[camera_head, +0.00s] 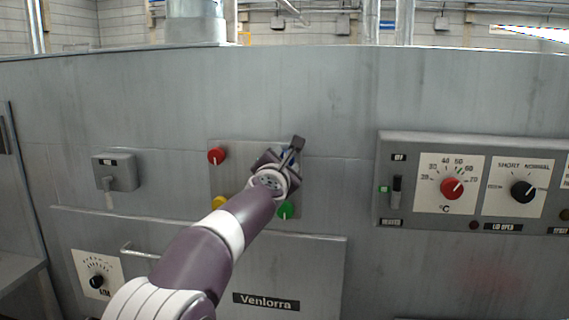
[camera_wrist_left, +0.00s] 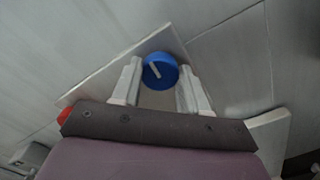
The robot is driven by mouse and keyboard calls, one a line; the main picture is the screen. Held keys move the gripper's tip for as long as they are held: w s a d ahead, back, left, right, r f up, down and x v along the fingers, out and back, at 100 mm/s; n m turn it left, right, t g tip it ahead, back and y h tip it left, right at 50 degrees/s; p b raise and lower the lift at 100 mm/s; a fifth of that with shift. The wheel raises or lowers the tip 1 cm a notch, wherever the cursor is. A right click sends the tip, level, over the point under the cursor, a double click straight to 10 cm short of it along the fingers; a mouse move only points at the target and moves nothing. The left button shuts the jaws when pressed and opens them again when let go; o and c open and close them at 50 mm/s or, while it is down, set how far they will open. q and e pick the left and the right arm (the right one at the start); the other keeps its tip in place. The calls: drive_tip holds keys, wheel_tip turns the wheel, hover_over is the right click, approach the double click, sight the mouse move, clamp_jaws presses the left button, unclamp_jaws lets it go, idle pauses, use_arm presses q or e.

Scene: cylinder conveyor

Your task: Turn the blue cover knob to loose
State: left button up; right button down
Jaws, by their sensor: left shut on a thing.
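The blue cover knob (camera_wrist_left: 157,72) is round, with a white pointer line on its face, and sits between my left gripper's two pale fingers in the left wrist view. My left gripper (camera_head: 286,156) reaches the upper right of a small light panel (camera_head: 244,152) in the head view and is shut on the knob. The gripper hides nearly all of the knob there; only a trace of blue shows. My right gripper is not in view.
The panel also bears a red knob (camera_head: 216,155), a yellow knob (camera_head: 219,202) and a green knob (camera_head: 286,211). A control box (camera_head: 390,150) with dials juts out on the right. A handle (camera_head: 138,252) is at lower left.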

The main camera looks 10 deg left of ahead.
use_arm(q)
drive_tip(key=o, duration=1.1)
drive_tip(key=shift+a+f, duration=0.1)
drive_tip(key=shift+f, duration=0.1)
drive_tip(key=shift+c, duration=0.2)
drive_tip(key=shift+a, duration=0.1)
drive_tip(key=s+b, duration=0.3)
drive_tip(key=s, duration=0.9)
drive_tip(key=shift+s+b, duration=0.3)
drive_tip(key=shift+s, duration=0.1)
